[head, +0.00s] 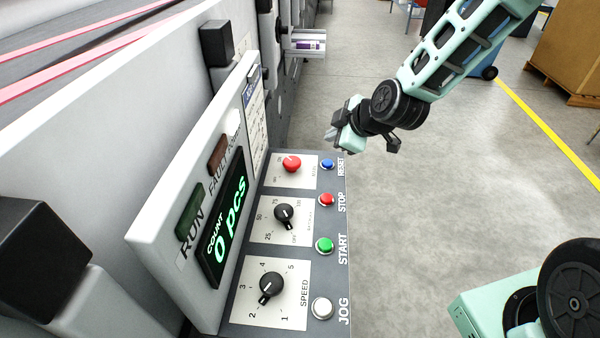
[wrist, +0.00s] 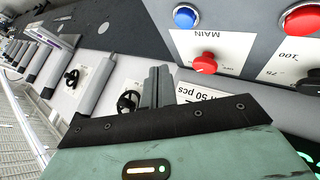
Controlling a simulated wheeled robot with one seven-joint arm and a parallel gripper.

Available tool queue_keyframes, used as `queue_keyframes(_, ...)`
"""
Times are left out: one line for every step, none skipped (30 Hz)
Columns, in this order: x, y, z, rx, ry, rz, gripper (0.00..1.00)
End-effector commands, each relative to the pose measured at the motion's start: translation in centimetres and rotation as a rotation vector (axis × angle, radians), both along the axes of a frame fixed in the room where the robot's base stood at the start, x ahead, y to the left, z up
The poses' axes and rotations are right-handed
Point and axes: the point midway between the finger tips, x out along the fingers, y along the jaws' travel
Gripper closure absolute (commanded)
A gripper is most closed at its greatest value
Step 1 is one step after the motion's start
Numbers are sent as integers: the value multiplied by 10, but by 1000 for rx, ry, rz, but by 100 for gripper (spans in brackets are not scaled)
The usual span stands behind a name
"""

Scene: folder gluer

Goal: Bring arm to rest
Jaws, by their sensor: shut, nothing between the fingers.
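My arm (head: 450,55) reaches in from the upper right in the head view, bent at a black joint. My gripper (head: 330,143) hangs beside the far end of the control panel, close to the blue RESET button (head: 327,164) and a little above it. In the wrist view the fingers (wrist: 158,87) are together and hold nothing. The blue button (wrist: 186,17) and the red MAIN knob (wrist: 205,63) lie ahead of the fingers to the right, apart from them.
The panel carries a red STOP button (head: 326,200), a green START button (head: 324,245), a JOG button (head: 321,308) and black dials (head: 285,214). The count display (head: 226,230) reads 0 pcs. Open floor (head: 430,220) lies right of the panel. A cardboard box (head: 570,50) stands far right.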

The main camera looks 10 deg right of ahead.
Motion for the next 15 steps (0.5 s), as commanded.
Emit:
queue_keyframes(0, 0, 0, 0, 0, 0, 100)
queue_keyframes(0, 0, 0, 0, 0, 0, 100)
queue_keyframes(0, 0, 0, 0, 0, 0, 100)
queue_keyframes(0, 0, 0, 0, 0, 0, 100)
queue_keyframes(-1, 1, 0, 0, 2, 1, 100)
queue_keyframes(-3, 4, 0, 4, 11, 4, 100)
queue_keyframes(-7, 8, 0, 9, 22, 7, 100)
queue_keyframes(-13, 14, 0, 15, 41, 13, 100)
queue_keyframes(-22, 24, 1, 26, 74, 19, 100)
queue_keyframes(-32, 33, 2, 34, 106, 23, 100)
queue_keyframes(-44, 42, 2, 42, 145, 25, 100)
queue_keyframes(-63, 55, 3, 52, 205, 22, 100)
queue_keyframes(-79, 64, 4, 57, 254, 17, 100)
queue_keyframes(-97, 72, 5, 59, 306, 6, 100)
queue_keyframes(-121, 81, 7, 59, 374, -16, 100)
